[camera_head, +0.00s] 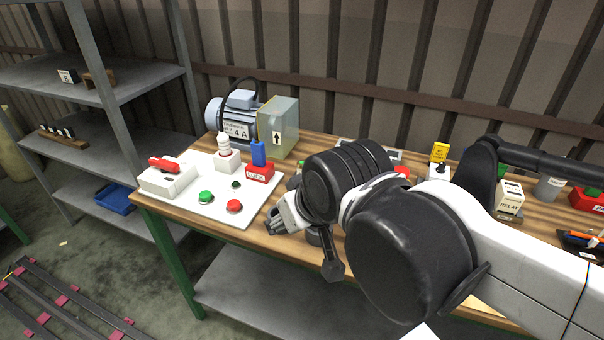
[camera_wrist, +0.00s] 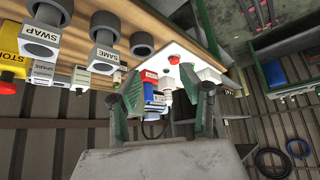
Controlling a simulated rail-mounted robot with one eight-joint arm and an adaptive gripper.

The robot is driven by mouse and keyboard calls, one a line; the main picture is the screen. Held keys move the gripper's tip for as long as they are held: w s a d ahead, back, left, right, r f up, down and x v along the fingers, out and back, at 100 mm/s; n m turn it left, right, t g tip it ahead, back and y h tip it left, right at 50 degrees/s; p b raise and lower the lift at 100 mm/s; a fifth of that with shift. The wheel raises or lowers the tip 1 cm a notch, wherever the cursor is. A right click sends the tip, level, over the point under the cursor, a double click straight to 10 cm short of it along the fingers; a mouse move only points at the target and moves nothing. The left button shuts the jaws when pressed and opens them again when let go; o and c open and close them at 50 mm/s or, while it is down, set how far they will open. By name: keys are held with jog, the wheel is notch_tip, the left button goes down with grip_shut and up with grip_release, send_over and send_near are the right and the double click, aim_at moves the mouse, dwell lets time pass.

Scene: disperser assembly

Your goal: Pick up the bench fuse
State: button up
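No part is readably labelled as a fuse, so I cannot tell which one is the bench fuse. On the white panel (camera_head: 215,212) stand a white ribbed cylinder on a square base (camera_head: 227,160) and a blue upright piece (camera_head: 258,153) on a red block lettered LOCK (camera_head: 260,173). The blue piece shows between my fingers in the wrist view (camera_wrist: 152,95), beyond them. My gripper (camera_head: 274,220) is over the wooden bench beside the panel's right edge. In the wrist view my gripper (camera_wrist: 160,98) has its fingers wide apart, with nothing held.
A motor (camera_head: 232,112) and a box with an arrow (camera_head: 279,125) stand behind the panel. A red-handled switch (camera_head: 166,168) and round buttons (camera_head: 234,206) are on it. A SWAP block (camera_wrist: 42,38) and SAME block (camera_wrist: 107,57) lie along the bench. Shelves (camera_head: 130,78) stand left.

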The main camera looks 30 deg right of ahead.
jog(key=shift+o, duration=0.8)
